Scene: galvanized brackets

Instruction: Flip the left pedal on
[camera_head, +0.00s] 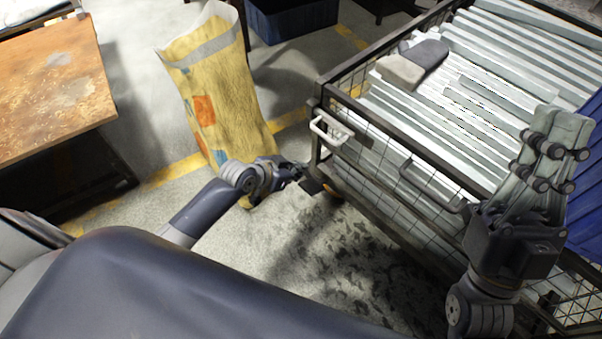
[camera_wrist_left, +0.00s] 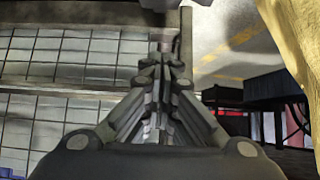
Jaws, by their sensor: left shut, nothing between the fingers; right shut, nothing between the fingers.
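The wire-mesh cart (camera_head: 405,162) filled with galvanized brackets (camera_head: 440,120) stands on the right in the head view. At its lower near-left corner, a small dark flat piece (camera_head: 312,185) sits by an orange wheel (camera_head: 333,193); it may be the left pedal, but its on or off position cannot be told. My left gripper (camera_head: 298,172) is low beside that corner, shut and empty, close to the dark piece; contact cannot be told. In the left wrist view its shut fingers (camera_wrist_left: 162,65) point toward the cart frame. My right gripper (camera_head: 556,135) is shut and empty over the cart's right side.
A yellow bag (camera_head: 220,95) stands behind my left arm. A white handle (camera_head: 328,131) sticks out from the cart's corner above my left gripper. Grey blocks (camera_head: 412,65) lie on the brackets. A wooden-topped table (camera_head: 50,90) is at left.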

